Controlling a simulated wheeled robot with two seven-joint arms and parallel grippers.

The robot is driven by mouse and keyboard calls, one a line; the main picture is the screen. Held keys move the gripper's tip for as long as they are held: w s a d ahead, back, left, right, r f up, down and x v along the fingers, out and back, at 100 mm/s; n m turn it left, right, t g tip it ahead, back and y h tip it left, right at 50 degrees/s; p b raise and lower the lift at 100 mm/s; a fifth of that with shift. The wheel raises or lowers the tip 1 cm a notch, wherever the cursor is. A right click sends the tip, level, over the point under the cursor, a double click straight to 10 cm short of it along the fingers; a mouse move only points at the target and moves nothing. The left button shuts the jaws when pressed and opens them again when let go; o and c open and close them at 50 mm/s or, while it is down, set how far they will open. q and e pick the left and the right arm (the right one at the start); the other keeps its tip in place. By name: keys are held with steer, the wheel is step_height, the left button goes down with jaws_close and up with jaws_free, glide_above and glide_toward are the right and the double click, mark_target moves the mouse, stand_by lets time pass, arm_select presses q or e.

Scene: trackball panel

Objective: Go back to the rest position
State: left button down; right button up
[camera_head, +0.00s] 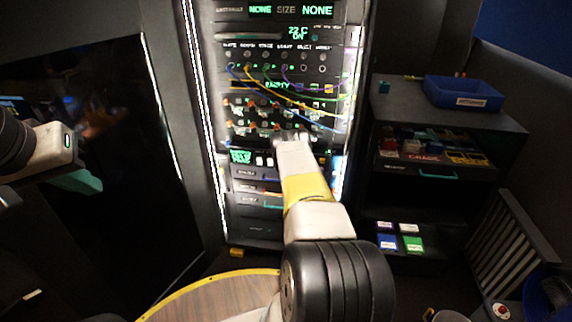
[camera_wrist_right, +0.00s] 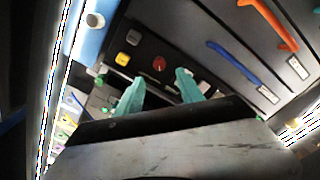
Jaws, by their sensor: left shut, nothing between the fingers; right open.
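The trackball panel (camera_head: 232,100) stands tall in the middle of the head view, with lit displays, coloured cables and rows of small knobs. My right arm reaches up in front of its lower half, and its fingers are hidden there. In the right wrist view my right gripper (camera_wrist_right: 160,88) has its two teal fingers apart with nothing held. A red knob (camera_wrist_right: 159,64) and a yellow button (camera_wrist_right: 133,38) lie on the dark surface beyond the fingertips. My left gripper (camera_head: 78,181) is at the far left of the head view, shut and empty, away from the panel.
A dark shelf unit (camera_head: 449,117) on the right holds a blue tray (camera_head: 463,93) on top and several coloured boxes below. A round wooden table (camera_head: 215,296) is at the front. A slatted chair-like frame (camera_head: 512,245) stands at the right.

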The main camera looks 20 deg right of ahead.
stand_by(0.4)
steer(key=w+a+r+m+g+y, duration=0.15)
steer(key=w+r, duration=0.25)
steer(key=r, duration=0.6)
steer(key=w+a+r+m+y, duration=0.1)
steer(key=w+a+r+y, duration=0.15)
steer(key=r, duration=0.65)
steer(key=s+a+r+g+y, duration=0.1)
steer(key=s+a+r+y, duration=0.15)
steer(key=a+r, duration=0.5)
steer(key=s+a+r+g+y, duration=0.1)
steer(key=s+a+r, duration=0.25)
steer(key=r, duration=0.65)
steer(key=s+a+r+g+y, duration=0.1)
steer(key=s+a+r+y, duration=0.1)
steer(key=s+a+r, duration=0.45)
steer(key=s+a+r+g+y, duration=0.1)
steer(key=s+a+r, duration=0.2)
steer(key=s, duration=0.6)
steer(key=s+a+g, duration=0.1)
steer(key=s+a, duration=0.1)
steer(key=s, duration=0.9)
steer(key=s+a+g+y, duration=0.1)
steer(key=s+a+g, duration=0.1)
steer(key=s, duration=1)
steer(key=shift+s+a, duration=0.3)
steer(key=shift+a, duration=0.2)
steer(key=shift+g, duration=0.25)
